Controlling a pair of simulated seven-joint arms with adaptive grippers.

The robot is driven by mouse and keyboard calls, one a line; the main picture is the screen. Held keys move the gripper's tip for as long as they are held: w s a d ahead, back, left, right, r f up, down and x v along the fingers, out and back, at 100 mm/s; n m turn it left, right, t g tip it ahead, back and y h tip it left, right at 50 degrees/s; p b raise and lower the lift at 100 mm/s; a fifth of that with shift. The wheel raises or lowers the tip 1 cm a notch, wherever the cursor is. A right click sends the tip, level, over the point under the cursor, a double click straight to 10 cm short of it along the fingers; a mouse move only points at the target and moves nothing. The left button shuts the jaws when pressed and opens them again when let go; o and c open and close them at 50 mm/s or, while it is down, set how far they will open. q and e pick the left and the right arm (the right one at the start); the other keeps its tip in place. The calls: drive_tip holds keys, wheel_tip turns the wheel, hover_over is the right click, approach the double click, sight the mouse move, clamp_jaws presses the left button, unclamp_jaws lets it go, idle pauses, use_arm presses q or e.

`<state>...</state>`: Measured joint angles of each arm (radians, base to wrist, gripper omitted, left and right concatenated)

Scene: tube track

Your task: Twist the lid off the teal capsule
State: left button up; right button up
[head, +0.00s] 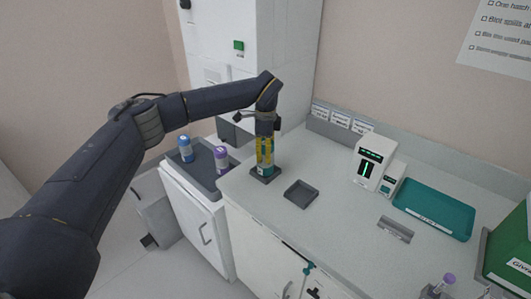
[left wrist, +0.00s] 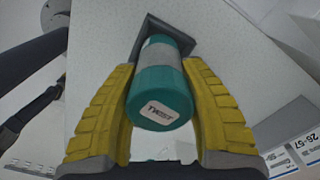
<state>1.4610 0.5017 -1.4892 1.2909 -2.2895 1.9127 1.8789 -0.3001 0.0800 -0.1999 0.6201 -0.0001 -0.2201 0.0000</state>
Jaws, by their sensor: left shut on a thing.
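The teal capsule (left wrist: 163,52) stands in a dark square holder (head: 264,177) on the counter, with a grey band around its middle. Its teal lid (left wrist: 160,95) carries a label reading "TWIST" and sits on the capsule's top in the left wrist view. My left gripper (head: 265,150) points down over the capsule from above. Its yellow fingers (left wrist: 160,112) lie on both sides of the lid and are shut on it. In the head view the fingers hide most of the capsule. My right gripper is not in view.
A small empty dark tray (head: 300,194) lies right of the holder. A blue-capped capsule (head: 185,149) and a purple-capped one (head: 221,159) stand in a grey bin at left. A white device (head: 371,163) and a teal tray (head: 434,210) are further right.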

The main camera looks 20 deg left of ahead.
use_arm(q)
drive_tip(key=o, duration=1.3)
drive_tip(key=m, duration=0.5)
drive_tip(key=shift+m, duration=0.3)
drive_tip(key=m, duration=0.5)
drive_tip(key=shift+m, duration=0.3)
drive_tip(key=m, duration=0.5)
drive_tip(key=shift+m, duration=0.3)
drive_tip(key=m, duration=0.4)
drive_tip(key=shift+m, duration=0.4)
